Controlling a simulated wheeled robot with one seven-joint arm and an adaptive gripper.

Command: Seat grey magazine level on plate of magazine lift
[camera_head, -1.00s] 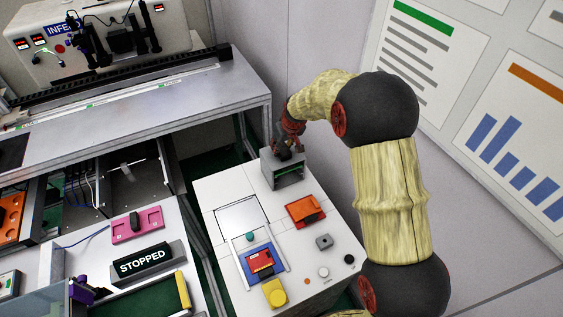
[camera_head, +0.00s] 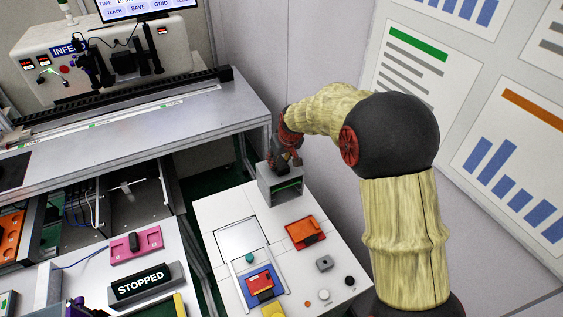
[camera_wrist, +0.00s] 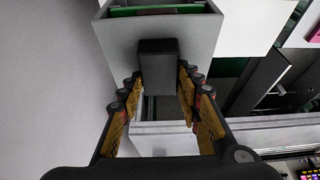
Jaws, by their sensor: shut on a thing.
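The grey magazine (camera_head: 280,187) is a box with an open front and green inside. It stands upright at the back end of the white table, and I cannot tell whether it touches the top. My gripper (camera_head: 286,160) is at its rear side. In the wrist view, the magazine (camera_wrist: 118,38) has a black block-shaped handle (camera_wrist: 158,68). My gripper (camera_wrist: 159,90) is shut on this handle, with yellow-padded fingers on both sides. I cannot make out the plate of the magazine lift for certain. A dark open bay with metal rails (camera_head: 128,195) lies to the left.
The white table (camera_head: 215,205) carries an orange tray (camera_head: 296,241), a blue tray (camera_head: 250,275) with a red part, and several buttons. A grey bench (camera_head: 215,117) stands behind, left of the magazine. A wall (camera_head: 320,65) is close behind my arm.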

